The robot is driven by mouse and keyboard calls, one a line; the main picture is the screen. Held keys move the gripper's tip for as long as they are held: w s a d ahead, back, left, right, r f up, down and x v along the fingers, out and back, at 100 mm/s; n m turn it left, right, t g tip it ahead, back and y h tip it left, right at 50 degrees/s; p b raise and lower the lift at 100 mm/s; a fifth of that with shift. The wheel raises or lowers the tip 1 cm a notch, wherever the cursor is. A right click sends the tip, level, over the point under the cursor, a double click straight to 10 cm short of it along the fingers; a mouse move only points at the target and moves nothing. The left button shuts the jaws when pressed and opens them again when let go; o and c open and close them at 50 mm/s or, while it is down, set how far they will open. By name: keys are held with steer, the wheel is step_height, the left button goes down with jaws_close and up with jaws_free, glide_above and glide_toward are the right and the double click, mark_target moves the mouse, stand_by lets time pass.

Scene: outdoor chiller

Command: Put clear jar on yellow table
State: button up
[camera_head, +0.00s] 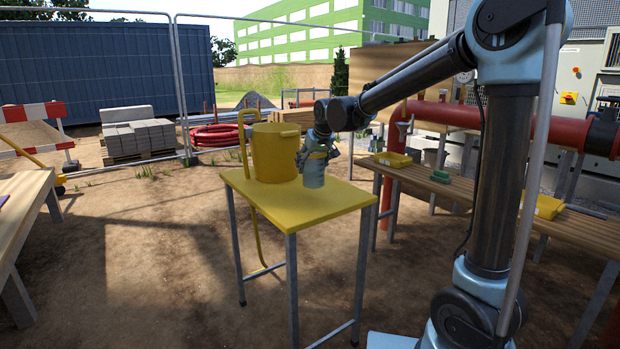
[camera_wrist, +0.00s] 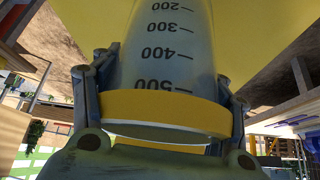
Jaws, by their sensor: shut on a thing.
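The clear jar (camera_wrist: 165,45) has dark volume marks and a yellow band (camera_wrist: 165,110) around the end nearest my wrist. My gripper (camera_wrist: 165,112) is shut on it, with a finger on each side of the band. In the head view my gripper (camera_head: 318,153) points down over the yellow table (camera_head: 310,208), and the jar (camera_head: 314,175) hangs upright below it. The jar's lower end is at or just above the tabletop; I cannot tell if it touches. The yellow table top also fills the upper part of the wrist view (camera_wrist: 258,30).
A yellow bucket (camera_head: 270,155) stands on the table just left of the jar. The tabletop's front part is clear. A wooden bench (camera_head: 440,185) with yellow trays (camera_head: 392,160) stands to the right, and another wooden table (camera_head: 22,205) is at the left.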

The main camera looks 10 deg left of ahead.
mark_target(311, 174)
steer(key=shift+s+f, duration=0.1)
steer(key=shift+f, duration=2.1)
steer(key=o, duration=1.5)
steer(key=shift+r, duration=0.1)
steer(key=v, duration=1.1)
steer(key=shift+s+d+r, duration=0.1)
steer(key=shift+r, duration=0.3)
